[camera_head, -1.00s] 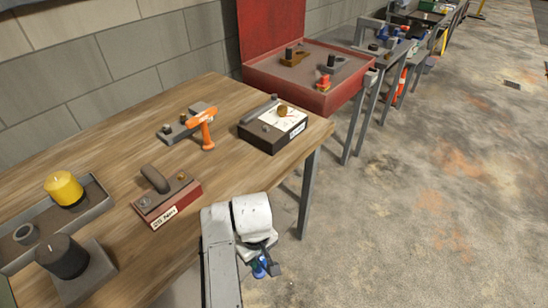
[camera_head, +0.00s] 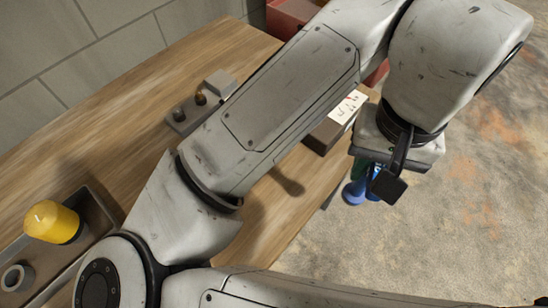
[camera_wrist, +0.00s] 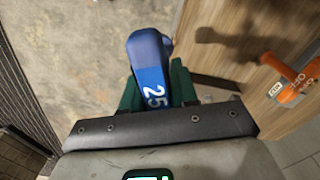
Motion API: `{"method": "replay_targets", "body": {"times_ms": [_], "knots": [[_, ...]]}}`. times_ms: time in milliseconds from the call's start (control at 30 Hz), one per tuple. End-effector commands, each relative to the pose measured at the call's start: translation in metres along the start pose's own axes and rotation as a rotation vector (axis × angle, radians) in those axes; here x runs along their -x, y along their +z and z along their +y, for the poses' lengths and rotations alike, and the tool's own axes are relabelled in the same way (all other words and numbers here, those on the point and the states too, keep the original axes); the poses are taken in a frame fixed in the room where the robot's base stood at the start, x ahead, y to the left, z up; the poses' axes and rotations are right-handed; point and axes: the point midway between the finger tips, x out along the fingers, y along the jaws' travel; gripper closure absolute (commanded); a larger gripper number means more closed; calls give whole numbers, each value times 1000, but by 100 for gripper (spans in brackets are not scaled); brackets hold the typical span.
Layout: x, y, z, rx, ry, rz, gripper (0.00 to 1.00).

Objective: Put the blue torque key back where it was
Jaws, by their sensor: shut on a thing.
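The blue torque key (camera_wrist: 149,62), marked 25 in white, is between the green fingers of my gripper (camera_wrist: 158,88) in the wrist view. My gripper is shut on it. In the head view the key (camera_head: 354,192) shows as a small blue part below my gripper (camera_head: 372,180), out past the table's front edge and over the floor. Most of the key is hidden there by my gripper and wrist. The place it came from cannot be made out with certainty.
A wooden table (camera_head: 120,130) lies to the left. On it are a grey tray with a yellow cylinder (camera_head: 52,222), a grey block with dark knobs (camera_head: 200,98) and a dark box with a white top (camera_head: 348,106). An orange tool (camera_wrist: 292,78) shows in the wrist view.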

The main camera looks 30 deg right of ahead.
Motion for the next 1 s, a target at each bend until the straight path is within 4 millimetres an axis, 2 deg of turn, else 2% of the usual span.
{"method": "replay_targets", "body": {"times_ms": [167,567,700,833,1000], "knots": [[-1,3,-8,-23,3,2,100],[-36,-30,-82,-21,3,0,100],[-61,-38,-99,-24,3,-1,100],[-77,-43,-111,-25,2,1,100],[-86,-47,-117,-26,3,3,100]]}}
